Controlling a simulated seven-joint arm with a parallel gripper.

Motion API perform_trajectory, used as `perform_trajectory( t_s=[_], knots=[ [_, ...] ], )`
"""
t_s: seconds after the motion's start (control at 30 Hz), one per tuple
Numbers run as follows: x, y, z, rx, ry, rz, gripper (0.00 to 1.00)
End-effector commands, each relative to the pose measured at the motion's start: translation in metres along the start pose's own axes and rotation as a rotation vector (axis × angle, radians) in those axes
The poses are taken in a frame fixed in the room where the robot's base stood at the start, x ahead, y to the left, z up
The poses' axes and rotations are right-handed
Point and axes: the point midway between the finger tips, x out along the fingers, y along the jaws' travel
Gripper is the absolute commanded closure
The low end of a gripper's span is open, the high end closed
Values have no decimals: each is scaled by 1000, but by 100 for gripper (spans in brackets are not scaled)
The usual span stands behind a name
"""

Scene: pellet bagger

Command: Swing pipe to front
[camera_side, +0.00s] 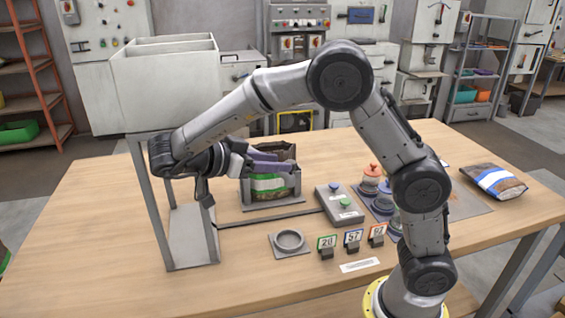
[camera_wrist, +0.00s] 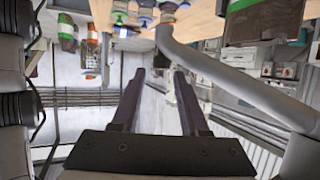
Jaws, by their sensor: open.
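My gripper (camera_side: 284,160) is open, with its two purple fingers pointing right beside the bag holder, below and right of the white hopper (camera_side: 165,75). In the wrist view my gripper (camera_wrist: 161,73) shows its fingers apart with nothing held between them. A grey pipe (camera_wrist: 235,80) runs slantwise there, from its rounded end at top centre down to the right edge. It passes beyond and right of the right fingertip; whether they touch is unclear. In the side view I cannot tell the pipe from my wrist parts. An open bag with a green band (camera_side: 268,183) stands in a grey holder (camera_side: 285,200).
The hopper's metal stand (camera_side: 195,235) is on the wooden table (camera_side: 110,235). A grey button box (camera_side: 338,205), small number signs (camera_side: 353,237), a round dish (camera_side: 289,241) and lidded jars (camera_side: 370,180) sit right of it. A filled bag (camera_side: 494,181) lies far right.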

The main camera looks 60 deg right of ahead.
Motion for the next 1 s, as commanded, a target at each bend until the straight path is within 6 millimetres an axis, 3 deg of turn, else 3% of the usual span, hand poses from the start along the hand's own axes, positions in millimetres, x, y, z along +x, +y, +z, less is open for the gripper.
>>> perform_trajectory(
  t_s=[0.1,0.33,0.83,1.0],
  knots=[
    [-24,0,1,2,-2,-3,56],
    [-40,0,0,1,-1,0,56],
    [-44,0,1,4,-4,-6,56],
    [-42,-5,14,46,-58,-102,56]
  ],
)
